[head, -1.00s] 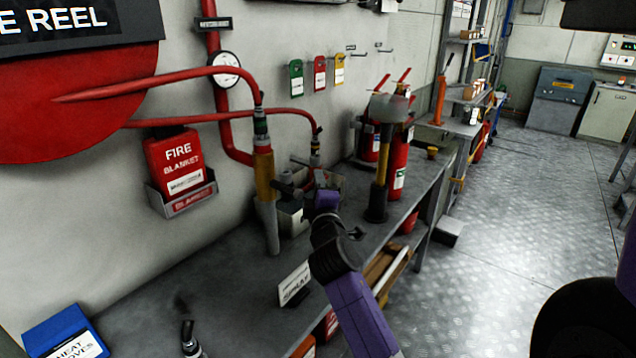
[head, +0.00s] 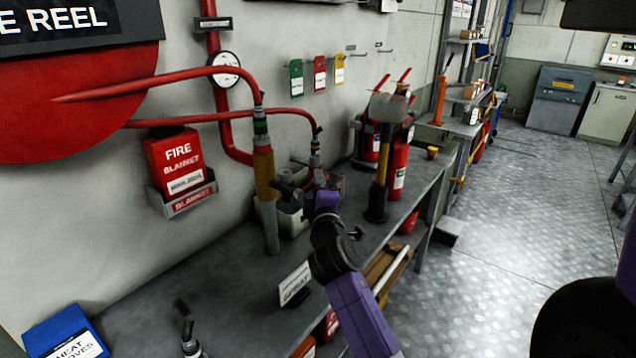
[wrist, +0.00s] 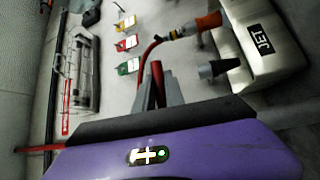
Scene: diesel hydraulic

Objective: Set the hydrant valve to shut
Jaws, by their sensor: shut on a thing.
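My gripper (wrist: 160,92) shows in the wrist view with its grey fingers closed around a thin red bar (wrist: 157,77). The bar looks like the hydrant valve's handle, though the fingers cover much of it. In the head view, my gripper (head: 298,187) is low over the bench by the wall, beside the yellow and grey nozzle holder. The valve body cannot be made out in either view, so its setting cannot be read.
Red hoses (head: 185,78) run to nozzles above the steel bench (head: 205,300). A hammer-like tool (head: 381,165) and fire extinguishers (head: 398,165) stand close on the right. A spray sign (head: 294,283) is in front. The floor (head: 540,200) at right is open.

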